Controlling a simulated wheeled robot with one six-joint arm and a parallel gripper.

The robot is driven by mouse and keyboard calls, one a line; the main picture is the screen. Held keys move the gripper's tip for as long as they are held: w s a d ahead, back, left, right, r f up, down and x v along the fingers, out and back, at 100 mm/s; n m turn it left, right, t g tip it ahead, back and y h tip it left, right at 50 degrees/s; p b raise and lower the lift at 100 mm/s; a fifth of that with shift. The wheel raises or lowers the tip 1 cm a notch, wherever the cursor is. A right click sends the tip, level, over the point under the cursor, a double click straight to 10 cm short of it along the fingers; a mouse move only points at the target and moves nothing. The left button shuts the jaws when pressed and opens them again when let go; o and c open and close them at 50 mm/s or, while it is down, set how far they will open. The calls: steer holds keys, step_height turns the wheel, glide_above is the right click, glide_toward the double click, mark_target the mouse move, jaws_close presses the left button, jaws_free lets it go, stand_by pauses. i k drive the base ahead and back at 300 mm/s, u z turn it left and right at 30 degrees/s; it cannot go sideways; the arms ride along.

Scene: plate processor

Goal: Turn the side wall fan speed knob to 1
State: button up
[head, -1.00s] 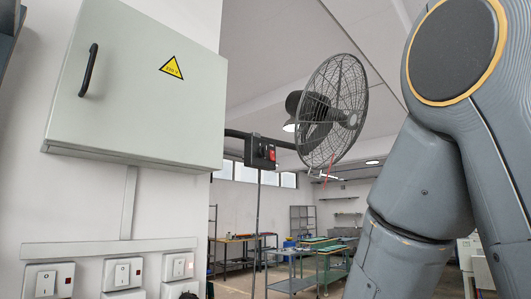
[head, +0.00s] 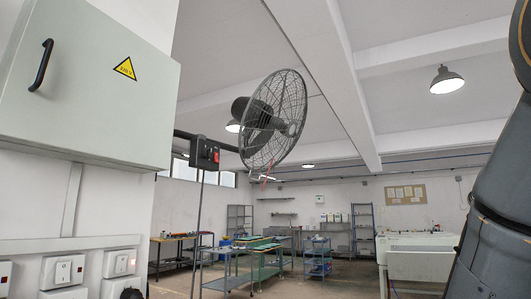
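The side wall fan (head: 272,120) hangs at the upper middle of the head view, its round wire cage tilted on a dark arm from the wall. Its dark control box (head: 204,153) sits on that arm to the left of the cage, with a red part on its right side. The speed knob is too small to make out clearly, and its setting cannot be read. My gripper is not in view; only my arm's grey links show at the right edge.
A grey electrical cabinet (head: 95,80) with a black handle juts from the left wall. Wall switches (head: 63,271) sit below it. Tables and shelves (head: 240,217) stand far back. A white basin unit (head: 420,258) is at the right. Open room lies below the fan.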

mark_target(207, 154)
steer(key=z, duration=0.45)
steer(key=i, duration=1.1)
steer(key=u, duration=0.35)
